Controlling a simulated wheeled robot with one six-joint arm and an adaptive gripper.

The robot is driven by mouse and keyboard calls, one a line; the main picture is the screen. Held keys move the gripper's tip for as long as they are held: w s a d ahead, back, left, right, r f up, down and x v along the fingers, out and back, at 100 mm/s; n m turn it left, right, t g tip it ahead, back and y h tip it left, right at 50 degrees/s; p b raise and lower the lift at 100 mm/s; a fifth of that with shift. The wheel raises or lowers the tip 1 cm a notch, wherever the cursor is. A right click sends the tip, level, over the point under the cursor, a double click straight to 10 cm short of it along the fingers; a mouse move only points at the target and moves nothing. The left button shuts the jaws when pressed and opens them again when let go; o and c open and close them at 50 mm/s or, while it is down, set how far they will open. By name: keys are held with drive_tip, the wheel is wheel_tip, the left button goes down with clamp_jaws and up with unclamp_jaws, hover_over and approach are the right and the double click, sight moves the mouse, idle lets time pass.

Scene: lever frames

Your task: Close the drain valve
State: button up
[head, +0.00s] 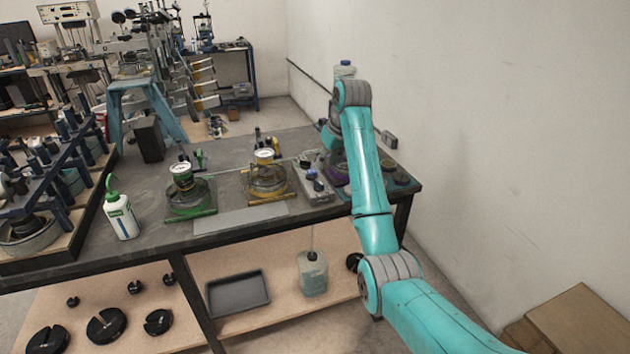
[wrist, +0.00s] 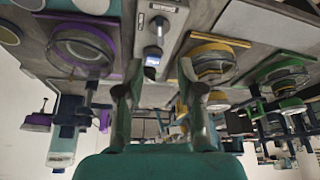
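A small grey valve panel (head: 318,190) stands on the bench between the yellow-based and purple-based units. A blue-tipped handle (head: 312,174) is on it; this looks like the drain valve. In the wrist view, the panel (wrist: 168,16) is at the top middle, and the blue-tipped handle (wrist: 152,62) points down the picture. My gripper (wrist: 159,70) is open, with one finger to each side of the blue tip in the picture. I see no contact, and the depth between them is hard to judge. In the head view my arm hides the gripper.
A yellow-based unit (head: 266,181) stands left of the panel and a green-based unit (head: 190,197) farther left. A purple-based unit (wrist: 82,46) is on the panel's other side, partly behind my arm in the head view. A white bottle (head: 121,216) stands near the bench's front edge.

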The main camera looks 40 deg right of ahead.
sight(319, 182)
drive_tip(key=x, duration=1)
drive_tip(key=shift+s, duration=0.1)
clamp_jaws()
